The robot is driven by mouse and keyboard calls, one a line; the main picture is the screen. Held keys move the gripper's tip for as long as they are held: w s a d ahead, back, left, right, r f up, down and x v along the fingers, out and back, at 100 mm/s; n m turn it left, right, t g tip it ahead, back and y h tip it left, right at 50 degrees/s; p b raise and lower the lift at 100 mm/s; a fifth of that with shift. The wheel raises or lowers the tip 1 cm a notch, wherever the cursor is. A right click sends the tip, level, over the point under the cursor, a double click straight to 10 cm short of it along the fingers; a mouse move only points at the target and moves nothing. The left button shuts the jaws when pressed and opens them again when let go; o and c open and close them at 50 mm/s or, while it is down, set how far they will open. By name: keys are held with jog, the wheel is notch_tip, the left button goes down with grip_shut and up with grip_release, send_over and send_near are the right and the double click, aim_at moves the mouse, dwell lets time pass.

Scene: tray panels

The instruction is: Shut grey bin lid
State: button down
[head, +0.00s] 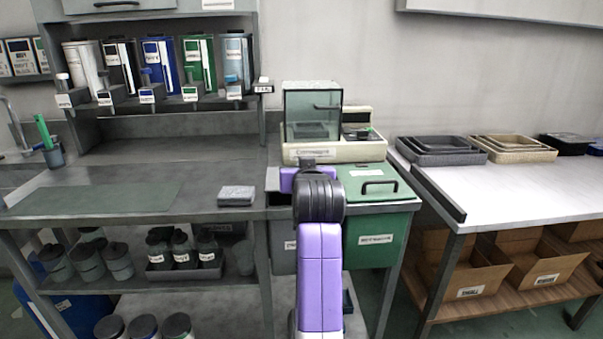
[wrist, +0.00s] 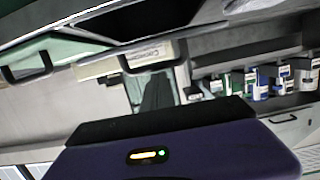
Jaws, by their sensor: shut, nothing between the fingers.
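The grey bin (head: 283,252) stands under the bench beside the green bin, at its left, largely hidden behind my arm in the head view. In the wrist view a dark opening (wrist: 150,20) with a grey rim shows at the top, which looks like the grey bin standing open. A grey edge (head: 272,179) shows just left of my wrist; I cannot tell whether it is the lid. My gripper (wrist: 165,118) is shut and empty, near the bins. Its fingertips are hidden behind my arm in the head view.
The green bin (head: 375,240) has a shut green lid (head: 366,182) with a black handle. A balance with a glass case (head: 313,115) stands behind the bins. A grey block (head: 236,195) lies on the bench at left. The white table (head: 510,195) at right has free room in front of its trays.

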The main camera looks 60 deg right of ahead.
jog(key=shift+t+h, duration=0.7)
jog(key=shift+h, duration=0.1)
jog(key=shift+s+a+f+b, duration=0.2)
jog(key=shift+f+b, duration=0.55)
jog(key=shift+b, duration=0.25)
jog(key=shift+s+a+f+b, duration=0.15)
jog(key=shift+f+b, duration=0.6)
jog(key=shift+b, duration=0.25)
jog(key=shift+s+a+f+b, duration=0.2)
jog(key=shift+f+b, duration=0.55)
jog(key=shift+b, duration=0.25)
jog(key=shift+f, duration=0.15)
jog(key=v, duration=0.7)
jog(key=shift+s+a+r, duration=0.2)
jog(key=shift+a, duration=0.15)
jog(key=shift+r, duration=0.1)
